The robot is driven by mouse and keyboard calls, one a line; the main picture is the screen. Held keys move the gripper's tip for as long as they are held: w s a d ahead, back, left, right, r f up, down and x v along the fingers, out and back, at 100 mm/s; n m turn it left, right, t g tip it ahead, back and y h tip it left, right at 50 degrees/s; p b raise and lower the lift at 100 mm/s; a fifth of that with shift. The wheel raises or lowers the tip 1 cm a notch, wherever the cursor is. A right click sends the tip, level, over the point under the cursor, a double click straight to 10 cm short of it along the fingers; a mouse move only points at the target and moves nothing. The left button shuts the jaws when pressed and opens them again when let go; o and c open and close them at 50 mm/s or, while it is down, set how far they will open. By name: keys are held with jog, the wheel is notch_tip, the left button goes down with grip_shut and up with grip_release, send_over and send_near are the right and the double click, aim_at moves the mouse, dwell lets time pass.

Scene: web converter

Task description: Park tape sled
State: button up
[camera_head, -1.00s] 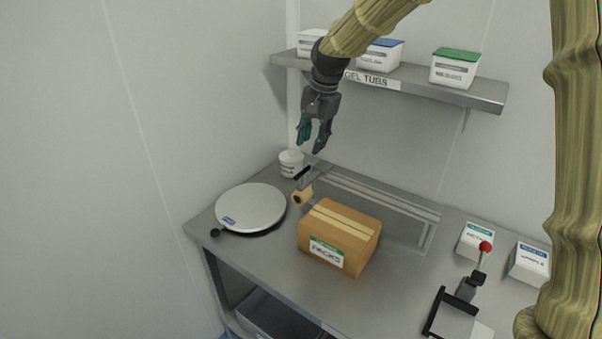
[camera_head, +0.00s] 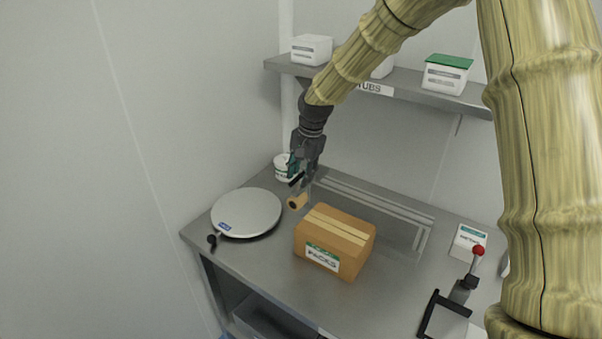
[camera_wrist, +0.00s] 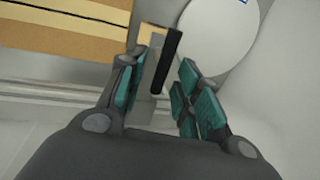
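The tape sled shows in the head view as a tan tape roll (camera_head: 297,202) and a black handle (camera_head: 295,180) at the left end of the pale rails (camera_head: 375,205). In the wrist view the sled's black handle (camera_wrist: 167,62) and grey metal plate (camera_wrist: 146,72) lie between and just beyond my teal finger pads. My gripper (camera_head: 301,184) is at the sled, partly covering it in the head view. In the wrist view its fingers (camera_wrist: 160,82) are spread apart, with visible gaps around the handle. Whether either finger touches it cannot be told.
A taped cardboard box (camera_head: 335,242) stands right in front of the sled. A round white-topped plate (camera_head: 246,212) is at left and a white tub (camera_head: 285,168) behind. A shelf (camera_head: 400,88) with tubs hangs above. A red-knobbed lever (camera_head: 478,250) stands at right.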

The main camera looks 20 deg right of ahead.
jog(key=shift+w+f, duration=0.15)
jog(key=shift+f, duration=0.65)
jog(key=shift+a, duration=0.1)
jog(key=shift+c, duration=0.4)
